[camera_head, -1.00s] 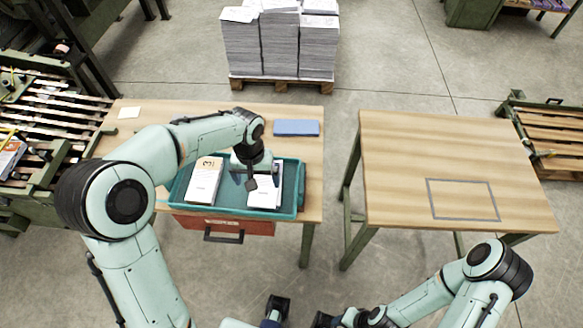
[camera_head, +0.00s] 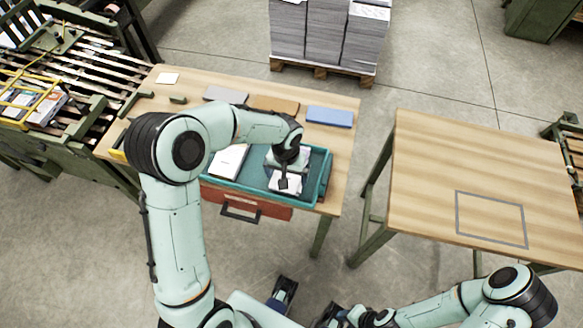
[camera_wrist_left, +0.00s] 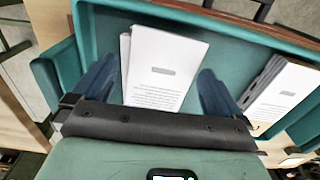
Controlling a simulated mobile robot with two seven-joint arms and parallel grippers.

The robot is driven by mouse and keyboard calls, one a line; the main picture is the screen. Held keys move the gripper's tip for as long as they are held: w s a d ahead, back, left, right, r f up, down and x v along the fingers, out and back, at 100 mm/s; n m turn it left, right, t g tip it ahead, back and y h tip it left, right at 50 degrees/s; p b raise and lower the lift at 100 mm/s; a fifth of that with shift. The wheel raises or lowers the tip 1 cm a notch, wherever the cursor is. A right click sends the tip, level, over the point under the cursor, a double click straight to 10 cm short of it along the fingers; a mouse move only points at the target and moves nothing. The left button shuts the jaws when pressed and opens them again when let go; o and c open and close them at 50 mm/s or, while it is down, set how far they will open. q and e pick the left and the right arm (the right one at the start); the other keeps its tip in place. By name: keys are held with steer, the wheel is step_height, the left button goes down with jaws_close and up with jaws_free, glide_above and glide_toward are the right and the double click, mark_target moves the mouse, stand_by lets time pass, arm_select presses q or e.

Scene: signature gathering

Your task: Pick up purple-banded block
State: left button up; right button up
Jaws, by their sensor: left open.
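My left gripper (camera_head: 284,182) hangs over the teal tray (camera_head: 325,183) on the left table. In the left wrist view its blue fingers (camera_wrist_left: 158,88) are apart, one on each side of a white printed paper block (camera_wrist_left: 165,65); whether they touch it cannot be told. This block (camera_head: 288,186) is partly covered by the gripper in the head view. A second white block (camera_head: 228,161) lies in the tray; it also shows in the left wrist view (camera_wrist_left: 285,92), with a dark side. No purple band is clearly visible. My right gripper (camera_head: 330,315) is low at the bottom edge, its fingers unclear.
A blue pad (camera_head: 329,116), a brown pad (camera_head: 275,103) and a grey pad (camera_head: 226,94) lie behind the tray. A red drawer (camera_head: 250,207) is below it. The right table (camera_head: 450,160) is bare except for a grey outlined rectangle (camera_head: 491,219). A gap separates the tables.

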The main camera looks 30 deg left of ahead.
arm_select(q)
steer(key=shift+f, duration=1.45)
steer(key=c, duration=0.9)
steer(key=shift+c, duration=0.2)
steer(key=shift+r, duration=0.1)
